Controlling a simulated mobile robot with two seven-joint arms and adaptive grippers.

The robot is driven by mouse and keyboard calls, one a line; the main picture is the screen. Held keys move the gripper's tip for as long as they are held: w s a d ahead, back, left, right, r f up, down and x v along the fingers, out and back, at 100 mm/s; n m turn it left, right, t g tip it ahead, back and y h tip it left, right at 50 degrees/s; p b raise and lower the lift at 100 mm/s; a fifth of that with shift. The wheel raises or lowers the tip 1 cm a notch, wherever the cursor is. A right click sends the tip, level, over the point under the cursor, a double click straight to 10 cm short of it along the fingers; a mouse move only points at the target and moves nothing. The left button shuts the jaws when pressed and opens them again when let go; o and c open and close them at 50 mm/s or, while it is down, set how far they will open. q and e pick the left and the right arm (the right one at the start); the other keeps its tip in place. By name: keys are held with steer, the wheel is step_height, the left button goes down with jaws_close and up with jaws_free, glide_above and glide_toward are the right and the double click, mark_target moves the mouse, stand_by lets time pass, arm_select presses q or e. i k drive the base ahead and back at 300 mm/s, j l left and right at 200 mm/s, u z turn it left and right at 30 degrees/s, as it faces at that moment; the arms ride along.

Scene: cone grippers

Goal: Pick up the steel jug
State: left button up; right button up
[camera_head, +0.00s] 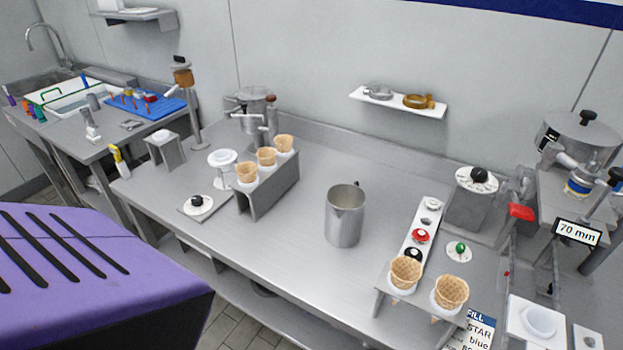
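The steel jug (345,218) stands upright on the steel worktop (290,240), near the middle of the view. It is a plain grey cylinder with an open top. A small dark bit shows at its rim, and I cannot make out its handle clearly. Nothing touches the jug, and bare worktop surrounds it. Neither of my grippers shows in this view.
A steel stand (268,187) with several wafer cones is left of the jug. Another cone stand (413,297) is to its right. A wall shelf (400,101) hangs behind. A black-knobbed block (467,208) stands at the right. The worktop before the jug is clear.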

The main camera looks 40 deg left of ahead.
mark_target(347, 211)
steer(key=u, duration=0.9)
steer(key=k+j+u, duration=0.1)
steer(key=u, duration=0.25)
steer(key=k+j, duration=0.05)
steer(key=k, duration=0.05)
